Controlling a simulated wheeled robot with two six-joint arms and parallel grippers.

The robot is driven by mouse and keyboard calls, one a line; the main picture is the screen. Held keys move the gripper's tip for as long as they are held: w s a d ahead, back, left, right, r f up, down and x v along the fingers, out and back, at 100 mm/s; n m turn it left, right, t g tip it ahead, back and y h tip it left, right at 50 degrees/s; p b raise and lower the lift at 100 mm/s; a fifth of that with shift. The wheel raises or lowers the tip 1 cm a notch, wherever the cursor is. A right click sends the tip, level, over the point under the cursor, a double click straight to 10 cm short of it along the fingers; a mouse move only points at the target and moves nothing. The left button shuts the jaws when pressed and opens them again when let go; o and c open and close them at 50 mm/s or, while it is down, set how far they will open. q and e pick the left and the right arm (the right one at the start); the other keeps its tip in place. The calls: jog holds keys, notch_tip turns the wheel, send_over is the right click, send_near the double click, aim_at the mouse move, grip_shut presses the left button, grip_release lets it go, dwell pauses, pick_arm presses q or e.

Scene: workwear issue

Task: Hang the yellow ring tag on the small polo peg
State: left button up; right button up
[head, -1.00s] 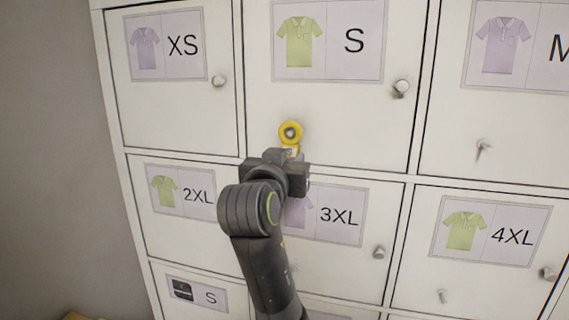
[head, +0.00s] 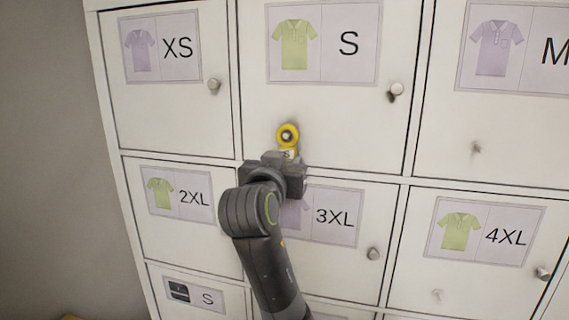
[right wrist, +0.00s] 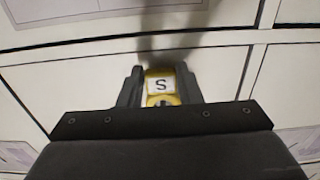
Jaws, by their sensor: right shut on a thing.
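The yellow ring tag (head: 288,128) is in front of the lower part of the small polo door (head: 325,115), the one with a green polo and "S". A pale spot like a peg tip shows inside its ring; I cannot tell how far the ring is over the peg. My right gripper (head: 286,158) is shut on the tag's lower part, below the ring. In the right wrist view the tag (right wrist: 160,88) sits between both fingers, its white "S" label upside down. My left gripper is not in view.
Closed white locker doors surround it: XS (head: 170,110) left, M (head: 500,130) right, 2XL (head: 175,230) and 3XL (head: 350,270) below. Round knobs stick out, such as the S door's knob (head: 395,90). Small pegs show on the M door (head: 477,148) and 4XL door (head: 437,295).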

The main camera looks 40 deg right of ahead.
jog(key=o, duration=1)
jog(key=shift+o, duration=0.2)
